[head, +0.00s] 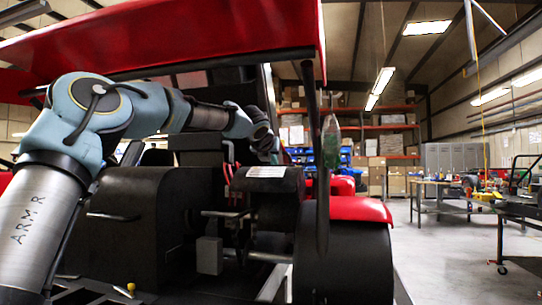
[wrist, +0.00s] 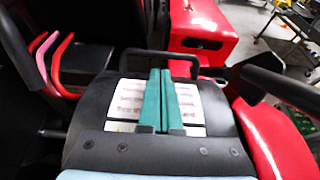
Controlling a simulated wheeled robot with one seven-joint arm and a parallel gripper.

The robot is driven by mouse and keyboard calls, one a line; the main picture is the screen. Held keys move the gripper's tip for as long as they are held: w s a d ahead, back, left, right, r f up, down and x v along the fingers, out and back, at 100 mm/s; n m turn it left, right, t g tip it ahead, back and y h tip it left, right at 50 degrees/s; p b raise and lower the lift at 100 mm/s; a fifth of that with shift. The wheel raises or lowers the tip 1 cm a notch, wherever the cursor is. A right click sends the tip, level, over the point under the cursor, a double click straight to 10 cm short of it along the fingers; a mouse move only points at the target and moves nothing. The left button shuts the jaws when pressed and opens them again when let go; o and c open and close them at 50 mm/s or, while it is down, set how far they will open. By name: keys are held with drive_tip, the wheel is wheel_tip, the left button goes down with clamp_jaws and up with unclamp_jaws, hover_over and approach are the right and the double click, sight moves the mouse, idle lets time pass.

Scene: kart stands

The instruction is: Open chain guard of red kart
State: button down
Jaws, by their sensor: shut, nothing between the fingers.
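The chain guard of the red kart looks like a black curved cover (head: 268,187) with a white printed label on top, low in the middle of the head view. It fills the middle of the wrist view (wrist: 95,125) and appears lowered. A black bar handle (wrist: 158,52) stands at its far edge. My gripper (wrist: 166,74) has its two green fingers pressed together, with nothing between them. They show over the label, pointing toward the handle; I cannot tell whether they touch the cover. In the head view my wrist is above and behind the cover, and the fingertips cannot be made out.
A red fender (wrist: 275,135) with a black wheel below it lies right of the cover. Pink-red hoses (wrist: 50,60) run on the left. The red kart's roof (head: 200,35) hangs above my arm. A workbench (head: 440,190) stands at the right with open floor before it.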

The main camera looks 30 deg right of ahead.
drive_tip(key=shift+x, duration=2)
drive_tip(key=shift+w+r+p, duration=0.1)
drive_tip(key=shift+r+p, duration=0.05)
drive_tip(key=shift+p, duration=0.65)
